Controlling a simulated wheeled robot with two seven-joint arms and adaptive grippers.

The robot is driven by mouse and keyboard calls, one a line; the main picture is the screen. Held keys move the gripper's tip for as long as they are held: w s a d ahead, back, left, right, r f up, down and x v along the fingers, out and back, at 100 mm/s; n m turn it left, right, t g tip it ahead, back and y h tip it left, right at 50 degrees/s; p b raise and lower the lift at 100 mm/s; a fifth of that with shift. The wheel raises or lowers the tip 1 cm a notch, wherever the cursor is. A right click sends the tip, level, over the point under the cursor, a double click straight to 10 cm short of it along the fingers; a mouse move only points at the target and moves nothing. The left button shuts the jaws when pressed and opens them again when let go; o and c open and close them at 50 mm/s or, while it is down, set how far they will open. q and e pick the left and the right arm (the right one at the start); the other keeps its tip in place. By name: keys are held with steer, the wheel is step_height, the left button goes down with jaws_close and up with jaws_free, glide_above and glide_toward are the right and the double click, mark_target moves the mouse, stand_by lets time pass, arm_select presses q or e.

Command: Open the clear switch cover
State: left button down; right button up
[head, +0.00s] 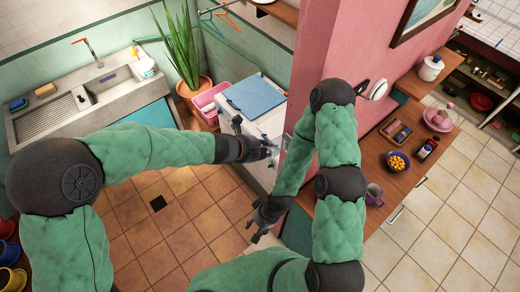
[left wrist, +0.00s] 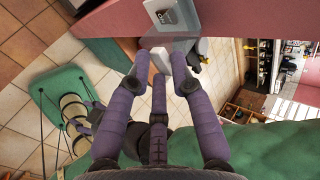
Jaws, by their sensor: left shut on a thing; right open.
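A pale switch plate with a dark switch (left wrist: 168,14) is on the pink wall at the top of the left wrist view. The clear cover (left wrist: 174,43) shows as a see-through panel standing out from the plate toward my fingers. My left gripper (left wrist: 160,62) is shut on the clear cover, with fingertips at its outer edge. In the head view my left gripper (head: 272,150) is at the end of the pink wall, and the cover is too small to make out clearly. My right gripper (head: 256,230) is open and empty, low in front of the wall.
The pink wall (head: 322,50) rises beside both arms. A counter with a blue board (head: 253,95) stands behind my left gripper. A wooden shelf top (head: 412,165) with a bowl and a bottle is to the right.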

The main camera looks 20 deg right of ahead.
mark_target(277, 147)
arm_select(q)
steer(key=shift+s+d, duration=0.15)
steer(key=shift+d, duration=0.15)
steer(key=c, duration=1.2)
jaws_free()
steer(key=shift+f, duration=0.1)
steer(key=shift+w+d+f, duration=0.1)
steer(key=shift+w+d, duration=0.1)
steer(key=shift+w+d+f, duration=0.1)
steer(key=shift+w+d, duration=0.05)
steer(key=shift+d, duration=0.35)
steer(key=shift+w+d+f, duration=0.1)
steer(key=shift+d, duration=0.35)
steer(key=v, duration=1.2)
steer(key=shift+r, duration=0.15)
arm_select(e)
steer(key=shift+w+d, duration=0.2)
steer(key=shift+d, duration=0.35)
arm_select(q)
steer(key=shift+d, duration=0.15)
